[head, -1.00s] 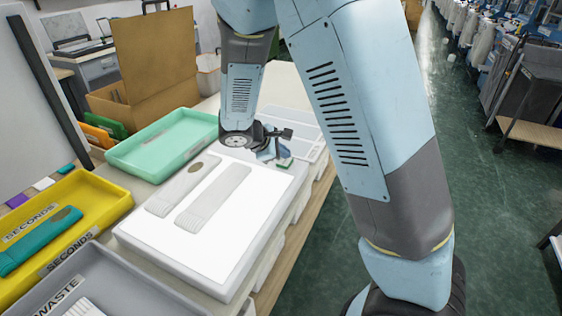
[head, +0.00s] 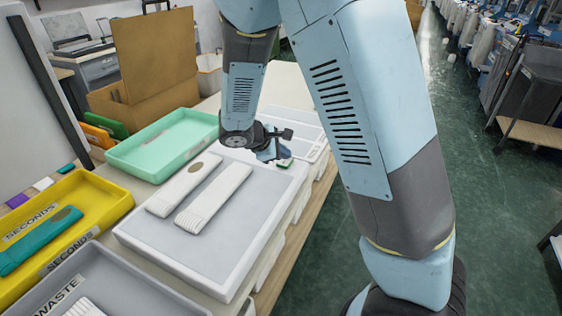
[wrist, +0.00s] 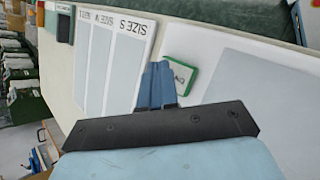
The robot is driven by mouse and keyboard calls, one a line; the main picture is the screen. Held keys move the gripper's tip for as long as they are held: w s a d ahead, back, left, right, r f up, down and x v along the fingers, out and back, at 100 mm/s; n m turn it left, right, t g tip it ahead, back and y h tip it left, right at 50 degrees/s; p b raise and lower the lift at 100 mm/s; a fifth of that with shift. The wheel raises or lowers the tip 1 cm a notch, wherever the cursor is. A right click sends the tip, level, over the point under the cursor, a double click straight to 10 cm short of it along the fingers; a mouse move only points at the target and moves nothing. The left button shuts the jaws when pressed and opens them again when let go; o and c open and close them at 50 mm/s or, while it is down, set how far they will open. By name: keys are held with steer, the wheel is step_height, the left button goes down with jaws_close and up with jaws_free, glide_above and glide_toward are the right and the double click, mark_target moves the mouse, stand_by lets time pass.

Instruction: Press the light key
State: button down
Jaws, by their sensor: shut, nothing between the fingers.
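The light key is a small green-edged key with a pale, marked face (wrist: 181,74) at the far right corner of the light box (head: 180,262). In the head view its green edge (head: 286,162) shows beside my fingers. The light box panel is grey and unlit. Two pale knitted pieces, one (head: 184,184) with a brown oval patch and one plain (head: 213,197), lie on it. My gripper (head: 275,157) is shut and empty, pointing down at that corner. In the wrist view its blue fingers (wrist: 158,84) cover part of the key's left side; contact cannot be told.
A size board (wrist: 108,65) with grey strips lies beyond the light box. A mint green tray (head: 163,140), a yellow SECONDS tray (head: 92,196) with a teal piece and a grey WASTE tray (head: 128,284) stand to the left. A cardboard box (head: 157,60) stands behind.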

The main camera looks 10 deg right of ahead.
mark_target(284, 163)
steer(key=shift+r, duration=0.15)
steer(key=shift+r, duration=2.95)
steer(key=shift+d, duration=0.1)
steer(key=s+d+r+m+g+y, duration=0.2)
steer(key=s+d+r+m+y, duration=0.2)
steer(key=s+d+r+m, duration=0.55)
steer(key=s+d+r+m+t+y, duration=0.1)
steer(key=s+r+m+y, duration=0.1)
steer(key=s, duration=0.5)
steer(key=s+d+r+m+t+y, duration=0.1)
steer(key=s+d+r+m, duration=0.1)
steer(key=s+r, duration=0.3)
steer(key=s+m, duration=0.1)
steer(key=s, duration=0.2)
steer(key=shift+r+m+t+y, duration=0.3)
steer(key=shift+m+t+y, duration=0.05)
steer(key=shift+t+y, duration=0.05)
steer(key=shift+d, duration=0.1)
